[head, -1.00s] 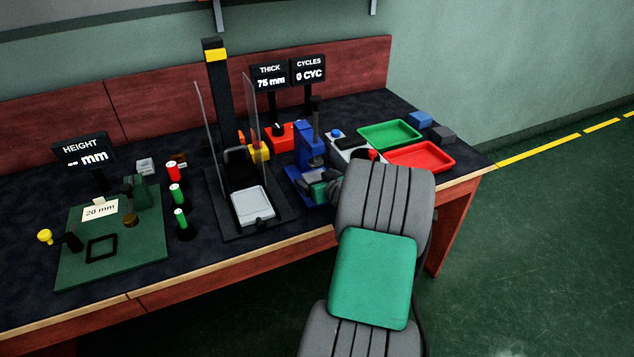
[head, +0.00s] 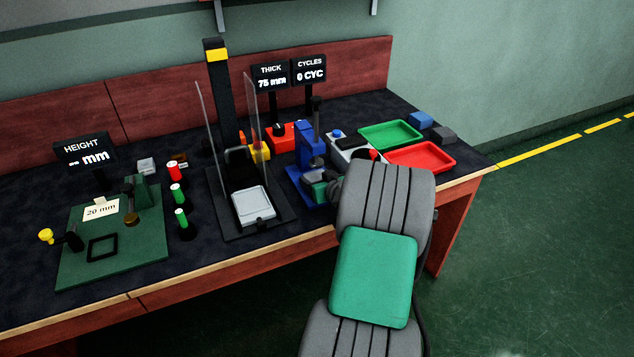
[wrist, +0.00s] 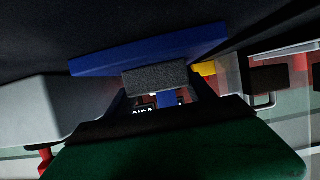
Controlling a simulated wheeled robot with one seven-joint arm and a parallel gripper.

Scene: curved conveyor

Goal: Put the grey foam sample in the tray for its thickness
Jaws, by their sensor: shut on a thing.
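The grey foam sample (wrist: 155,77) is a dark, speckled block between the fingertips of my gripper (wrist: 158,88) in the wrist view. My gripper is shut on it, close to the blue base (wrist: 150,50) of the blue gauge stand. The THICK display (head: 270,76) reads 75 mm. A green tray (head: 390,134) and a red tray (head: 420,157) lie to the right, both empty.
A blue block (head: 419,119) and another grey block (head: 443,133) lie right of the trays. A press with clear side shields (head: 253,205) stands left of the gauge. A green height plate (head: 130,255) lies further left. A grey box (head: 350,145) stands between gauge and trays.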

